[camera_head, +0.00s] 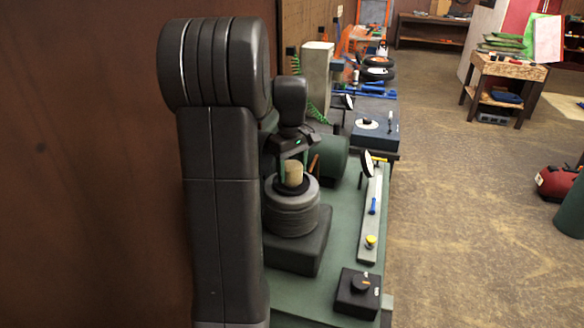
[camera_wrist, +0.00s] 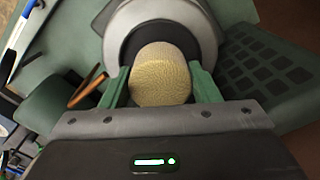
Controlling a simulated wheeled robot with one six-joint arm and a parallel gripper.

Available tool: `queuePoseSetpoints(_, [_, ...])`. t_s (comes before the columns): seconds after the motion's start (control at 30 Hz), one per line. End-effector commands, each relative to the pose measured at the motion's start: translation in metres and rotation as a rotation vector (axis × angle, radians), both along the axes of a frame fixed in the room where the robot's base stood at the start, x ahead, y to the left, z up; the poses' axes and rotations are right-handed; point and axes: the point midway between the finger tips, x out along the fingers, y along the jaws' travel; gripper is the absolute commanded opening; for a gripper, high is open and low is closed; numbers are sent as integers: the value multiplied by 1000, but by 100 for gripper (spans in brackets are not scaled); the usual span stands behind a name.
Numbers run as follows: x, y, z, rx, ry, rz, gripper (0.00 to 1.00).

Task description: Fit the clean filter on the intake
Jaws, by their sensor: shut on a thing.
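The clean filter (camera_head: 293,174) is a pale yellow, mesh-textured cylinder. In the wrist view the filter (camera_wrist: 160,75) sits between the two green fingers of my gripper (camera_wrist: 160,88), which is shut on it. In the head view my gripper (camera_head: 292,170) points down over the intake. The intake (camera_head: 291,212) is a round grey ribbed housing with a dark ring on top, standing on a dark block. The filter's lower end is at the dark opening; I cannot tell whether it touches or is seated. The intake (camera_wrist: 215,35) also shows behind the filter in the wrist view.
The green bench (camera_head: 315,290) carries a light tray (camera_head: 371,215) with a blue-handled tool and a yellow item, right of the intake. A black box with a knob (camera_head: 358,290) stands at the front right. A green cylinder (camera_head: 330,155) lies close behind the intake.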

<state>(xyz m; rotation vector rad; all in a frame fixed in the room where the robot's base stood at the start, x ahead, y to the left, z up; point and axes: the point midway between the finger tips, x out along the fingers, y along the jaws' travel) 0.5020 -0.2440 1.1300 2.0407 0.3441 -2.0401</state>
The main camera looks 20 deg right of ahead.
Motion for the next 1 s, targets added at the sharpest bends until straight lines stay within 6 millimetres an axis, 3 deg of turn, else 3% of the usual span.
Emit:
queuePoseSetpoints(0.4, [0,0,-9,0,0,0,34])
queuePoseSetpoints(0.43, [0,0,-9,0,0,0,59])
queuePoseSetpoints(0.47, [0,0,-8,0,0,0,64])
queuePoseSetpoints(0.77, [0,0,-7,0,0,0,64])
queuePoseSetpoints(1.0, [0,0,13,0,0,0,64])
